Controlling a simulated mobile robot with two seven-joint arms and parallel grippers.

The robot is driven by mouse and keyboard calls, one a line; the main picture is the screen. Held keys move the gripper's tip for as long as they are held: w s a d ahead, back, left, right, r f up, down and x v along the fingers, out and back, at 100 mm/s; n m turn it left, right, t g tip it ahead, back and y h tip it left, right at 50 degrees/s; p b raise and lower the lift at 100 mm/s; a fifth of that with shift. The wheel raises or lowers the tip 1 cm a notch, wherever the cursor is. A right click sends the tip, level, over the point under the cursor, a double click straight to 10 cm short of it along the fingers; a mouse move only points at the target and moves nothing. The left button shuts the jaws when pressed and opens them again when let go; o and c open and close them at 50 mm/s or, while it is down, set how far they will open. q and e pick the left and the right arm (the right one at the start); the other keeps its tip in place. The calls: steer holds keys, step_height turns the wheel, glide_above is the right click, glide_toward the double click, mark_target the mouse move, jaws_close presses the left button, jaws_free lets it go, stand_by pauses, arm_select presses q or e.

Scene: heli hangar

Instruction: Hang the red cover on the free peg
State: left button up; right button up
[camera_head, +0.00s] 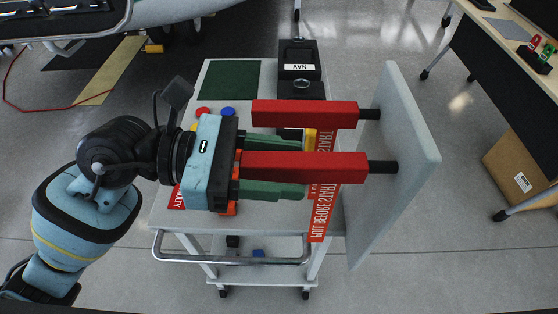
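Two long red covers point left from a pale upright panel (397,150), each in line with a black peg. The upper cover (300,114) sits on the far peg (369,114). The lower cover (305,167) is at the near peg (383,167), with a longer stretch of black peg bare. My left gripper (272,168) has its green fingers close along both sides of the lower cover's left half and appears shut on it. The inner finger faces are hidden under the cover. A red lettered streamer (322,210) hangs by the lower cover. My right gripper is not in view.
The panel stands at the right side of a pale cart (216,78) with a front rail (232,261). On the cart are a green mat (231,80), a black NAV box (298,52) and coloured round pieces (228,113). A wooden desk (500,45) and cardboard box (518,172) are at right.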

mark_target(240, 163)
arm_select(q)
steer(key=shift+a, duration=0.1)
steer(key=a, duration=0.2)
steer(key=a+b, duration=0.1)
steer(key=a, duration=0.1)
steer(key=a+r, duration=0.1)
steer(key=a, duration=0.2)
steer(key=shift+b, duration=0.4)
steer(key=shift+a+r, duration=0.1)
steer(key=shift+a, duration=0.2)
